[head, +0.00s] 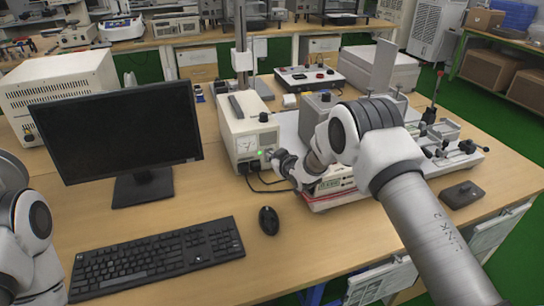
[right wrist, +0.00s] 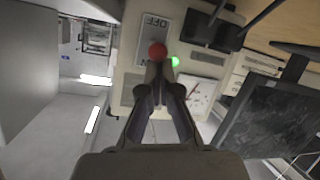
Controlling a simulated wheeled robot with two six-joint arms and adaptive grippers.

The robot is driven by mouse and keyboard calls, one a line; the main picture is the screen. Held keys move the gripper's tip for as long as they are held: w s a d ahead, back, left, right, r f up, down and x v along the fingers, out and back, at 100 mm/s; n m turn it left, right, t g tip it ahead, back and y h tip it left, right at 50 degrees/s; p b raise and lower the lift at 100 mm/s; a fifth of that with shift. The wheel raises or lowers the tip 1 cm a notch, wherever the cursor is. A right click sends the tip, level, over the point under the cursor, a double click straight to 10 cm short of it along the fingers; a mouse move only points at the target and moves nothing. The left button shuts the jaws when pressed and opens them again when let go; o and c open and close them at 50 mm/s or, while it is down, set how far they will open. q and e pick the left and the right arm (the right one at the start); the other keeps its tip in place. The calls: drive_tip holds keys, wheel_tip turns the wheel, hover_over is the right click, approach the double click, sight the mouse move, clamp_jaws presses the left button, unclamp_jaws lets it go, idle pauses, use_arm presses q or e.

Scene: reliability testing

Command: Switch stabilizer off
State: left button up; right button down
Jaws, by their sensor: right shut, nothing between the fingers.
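The stabilizer (head: 238,128) is a cream box with a dial gauge on its front, standing behind the mouse on the table. A green light (head: 259,153) glows on its front, and it also glows in the right wrist view (right wrist: 175,62). In that view a round red knob or button (right wrist: 158,50) sits beside an "OFF" label (right wrist: 157,22). My right gripper (right wrist: 159,70) is shut and empty, its tips at the red part; whether they touch it I cannot tell. In the head view the right gripper (head: 272,156) is at the stabilizer's front. My left gripper is out of view.
A black monitor (head: 120,133) stands left of the stabilizer. A keyboard (head: 155,257) and a mouse (head: 269,220) lie in front. Dark cables (head: 262,187) hang below the stabilizer's front. A test rig (head: 440,135) stands to the right.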

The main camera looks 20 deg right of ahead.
drive_tip(key=shift+s+f+b, duration=0.2)
drive_tip(key=shift+f+b, duration=0.2)
drive_tip(key=shift+f, duration=0.1)
drive_tip(key=shift+r+p, duration=0.6)
drive_tip(key=shift+r, duration=0.4)
drive_tip(key=v, duration=1.2)
drive_tip(key=shift+f, duration=0.1)
